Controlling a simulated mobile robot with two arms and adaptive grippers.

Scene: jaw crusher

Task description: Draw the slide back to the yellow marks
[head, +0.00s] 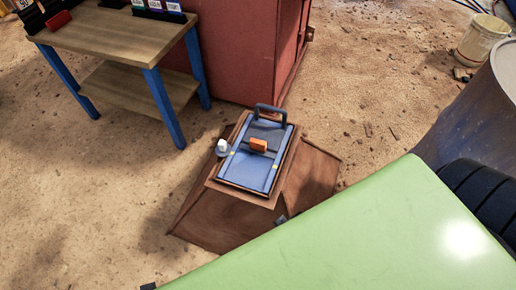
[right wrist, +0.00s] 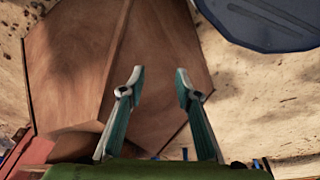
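The slide (head: 270,131) is a dark plate in a blue frame (head: 245,175) on a brown hopper-like base (head: 205,225), in the head view's middle. A dark loop handle (head: 270,108) stands at its far end. An orange block (head: 258,145) sits over its near part. A white knob (head: 222,147) is at the left edge. My right gripper (right wrist: 160,84) is open and empty in the right wrist view, with brown panels beyond it. My left gripper is not in view.
A wooden table (head: 120,32) with blue legs stands at upper left, beside a red cabinet (head: 235,50). A grey drum (head: 470,110), a black tyre (head: 482,195) and a pale bucket (head: 482,40) are at right. Sandy floor lies clear left of the base.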

